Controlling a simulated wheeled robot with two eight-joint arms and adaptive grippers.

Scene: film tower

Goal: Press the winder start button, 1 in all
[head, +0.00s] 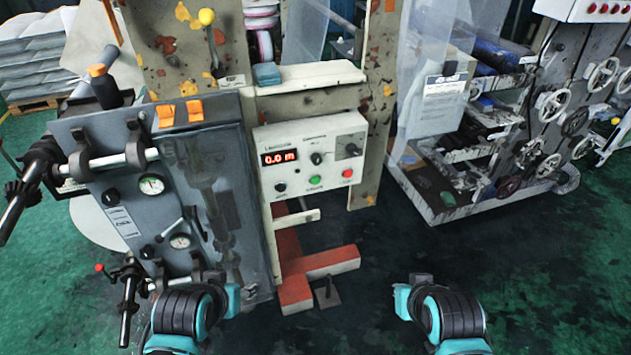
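The winder control panel (311,160) is a pale box on the machine frame at the middle of the head view. Its red display (279,157) reads 0.0 m. Along its lower row are a black button or knob (280,187), a green button (315,181) and a red button (347,173). The small labels are too blurred to read, but the green one looks like the start button. My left arm (185,312) and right arm (447,314) show at the bottom, well below and apart from the panel. No gripper fingers can be made out on either.
A grey unit (165,200) with gauges, clamps and orange switches stands left of the panel. A red-orange foot (325,262) juts out on the floor below it. A machine with handwheels (553,104) stands at right. The green floor (400,245) between is open.

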